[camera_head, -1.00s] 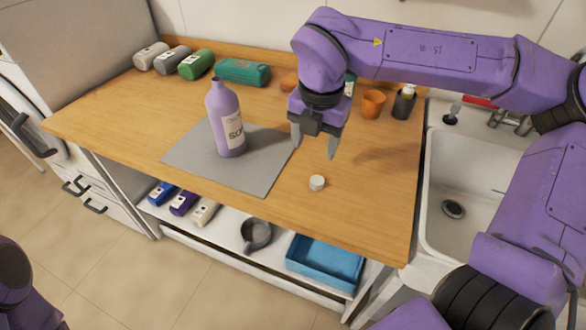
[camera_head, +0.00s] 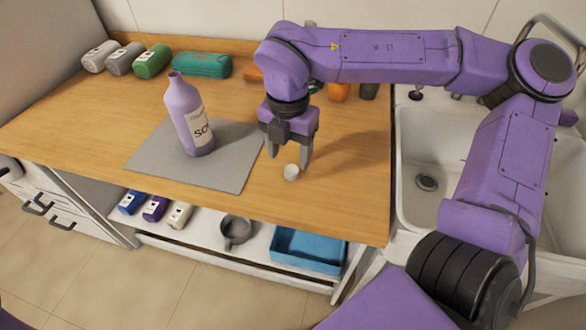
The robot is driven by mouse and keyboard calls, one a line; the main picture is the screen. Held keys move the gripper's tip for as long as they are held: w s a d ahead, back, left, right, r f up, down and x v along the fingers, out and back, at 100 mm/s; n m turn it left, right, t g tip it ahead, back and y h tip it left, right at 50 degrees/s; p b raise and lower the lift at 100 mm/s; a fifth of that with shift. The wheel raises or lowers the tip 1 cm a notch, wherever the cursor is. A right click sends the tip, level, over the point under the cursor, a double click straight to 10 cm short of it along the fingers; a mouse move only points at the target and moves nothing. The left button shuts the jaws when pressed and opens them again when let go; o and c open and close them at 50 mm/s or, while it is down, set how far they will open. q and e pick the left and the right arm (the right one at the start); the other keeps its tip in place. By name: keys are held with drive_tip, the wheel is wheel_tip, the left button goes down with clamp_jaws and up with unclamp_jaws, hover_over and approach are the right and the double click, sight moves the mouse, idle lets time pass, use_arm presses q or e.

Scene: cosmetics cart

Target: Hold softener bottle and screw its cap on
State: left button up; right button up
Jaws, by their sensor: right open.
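The purple softener bottle (camera_head: 187,112) stands upright, uncapped, on the grey mat (camera_head: 232,177) on the wooden counter. The white cap (camera_head: 291,172) lies on the bare wood to the right of the mat. My right gripper (camera_head: 288,154) is open and points down just above and behind the cap, with its fingertips close to it. I cannot tell whether a fingertip touches the cap. Nothing is held in the right gripper. My left gripper is not in view.
An orange cup (camera_head: 339,91) is partly hidden behind my right arm. The sink (camera_head: 412,203) is at the right. A blue tray (camera_head: 306,251) and a grey mug (camera_head: 236,231) are on the shelf below.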

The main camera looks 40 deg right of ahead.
sight(290, 170)
drive_tip(key=shift+a, duration=0.1)
drive_tip(key=shift+w+f, duration=0.1)
drive_tip(key=f, duration=0.3)
drive_tip(key=f+p, duration=0.1)
drive_tip(key=f, duration=0.1)
drive_tip(key=shift+w+d, duration=0.2)
drive_tip(key=shift+d, duration=0.2)
drive_tip(key=c, duration=1.1)
